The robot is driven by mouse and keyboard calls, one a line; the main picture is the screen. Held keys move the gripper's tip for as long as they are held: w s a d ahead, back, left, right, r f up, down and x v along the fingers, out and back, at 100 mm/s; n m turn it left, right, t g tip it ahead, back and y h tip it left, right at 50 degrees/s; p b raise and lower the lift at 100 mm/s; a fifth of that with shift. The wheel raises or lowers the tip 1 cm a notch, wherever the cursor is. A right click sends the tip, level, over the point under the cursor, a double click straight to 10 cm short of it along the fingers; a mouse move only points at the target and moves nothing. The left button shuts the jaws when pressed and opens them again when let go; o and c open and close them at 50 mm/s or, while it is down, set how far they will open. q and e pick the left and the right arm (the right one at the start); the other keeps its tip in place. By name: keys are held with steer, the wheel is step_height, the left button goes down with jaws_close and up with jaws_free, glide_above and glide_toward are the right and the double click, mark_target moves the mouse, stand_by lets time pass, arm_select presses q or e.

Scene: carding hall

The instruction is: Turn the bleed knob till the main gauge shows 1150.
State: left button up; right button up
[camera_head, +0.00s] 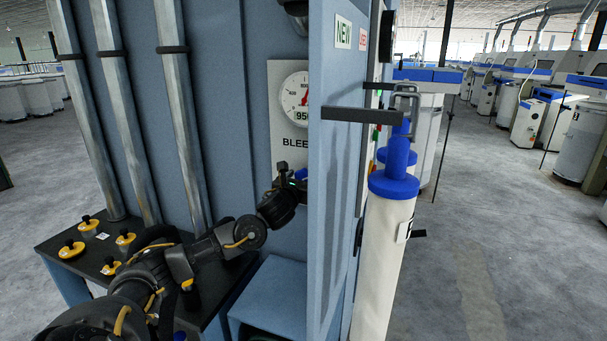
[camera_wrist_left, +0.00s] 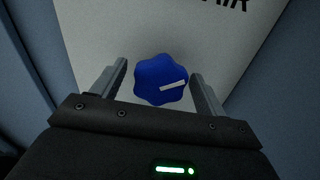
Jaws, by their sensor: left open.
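The main gauge (camera_head: 296,99) is a round white dial with a red needle on a pale panel. Its display below the needle appears to read 950. Under it is lettering that starts "BLEE", the rest hidden by the blue cabinet edge. The bleed knob (camera_wrist_left: 161,80) is blue and lobed with a white pointer mark; in the head view a bit of it (camera_head: 301,174) shows beside my gripper. My left gripper (camera_head: 291,178) is at the knob. In the left wrist view its two fingers stand open on either side of the knob, with gaps visible. My right gripper is not in view.
A blue cabinet wall (camera_head: 331,200) stands close to the right of my left gripper. A dark bench (camera_head: 95,245) with yellow-and-black knobs lies at left, below grey pipes (camera_head: 125,110). The floor at right is open.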

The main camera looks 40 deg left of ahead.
arm_select(q)
steer(key=shift+w, duration=0.2)
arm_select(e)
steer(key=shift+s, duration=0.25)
arm_select(q)
steer(key=c, duration=0.9)
steer(key=shift+c, duration=0.2)
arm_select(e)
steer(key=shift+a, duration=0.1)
